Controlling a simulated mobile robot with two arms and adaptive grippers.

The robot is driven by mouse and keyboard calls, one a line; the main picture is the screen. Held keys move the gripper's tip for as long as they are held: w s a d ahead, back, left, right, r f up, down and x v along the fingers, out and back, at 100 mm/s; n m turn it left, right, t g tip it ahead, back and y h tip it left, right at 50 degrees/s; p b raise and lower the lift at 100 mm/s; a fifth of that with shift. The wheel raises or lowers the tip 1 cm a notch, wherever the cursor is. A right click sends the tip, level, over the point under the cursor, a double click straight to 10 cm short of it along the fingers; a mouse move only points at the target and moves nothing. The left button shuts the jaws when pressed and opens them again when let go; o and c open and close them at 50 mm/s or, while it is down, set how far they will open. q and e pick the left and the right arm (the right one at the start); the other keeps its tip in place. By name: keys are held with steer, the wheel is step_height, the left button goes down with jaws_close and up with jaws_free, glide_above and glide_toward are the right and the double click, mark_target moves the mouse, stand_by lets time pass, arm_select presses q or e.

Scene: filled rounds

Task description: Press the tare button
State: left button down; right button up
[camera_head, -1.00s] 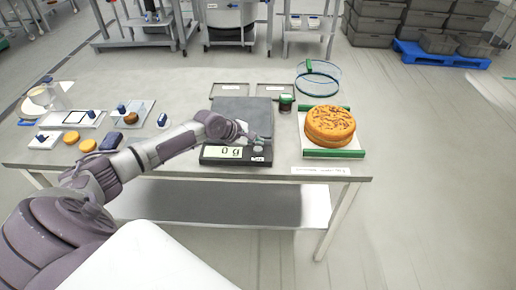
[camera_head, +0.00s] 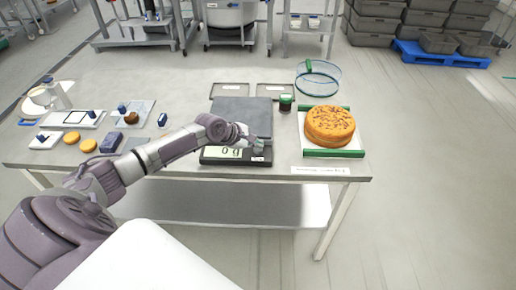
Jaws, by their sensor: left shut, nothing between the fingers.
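The scale has a grey weighing plate (camera_head: 240,108) and a dark front panel (camera_head: 225,161) near the table's front edge. Its lit display (camera_head: 222,152) reads 0 g. The plate is empty. My left gripper (camera_head: 259,146) is shut and empty, with its fingertips over the right part of the panel, right of the display. They cover the spot where the round button shows in the earlier frame, so the tare button is hidden. I cannot tell whether the fingertips touch it. A small white label (camera_head: 258,159) shows just below. My right gripper is out of view.
A round cake (camera_head: 329,125) sits on a white board with green bars, right of the scale. A green-lidded jar (camera_head: 285,102) and a hoop-like ring (camera_head: 318,78) stand behind. Several small items, including round yellow pieces (camera_head: 88,146), lie at left.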

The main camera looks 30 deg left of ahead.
mark_target(256, 149)
arm_select(q)
steer(key=shift+f, duration=0.55)
stand_by(0.4)
steer(key=shift+r+p, duration=1)
steer(key=shift+p, duration=0.15)
step_height(256, 149, up, 5)
steer(key=p, duration=0.6)
stand_by(0.5)
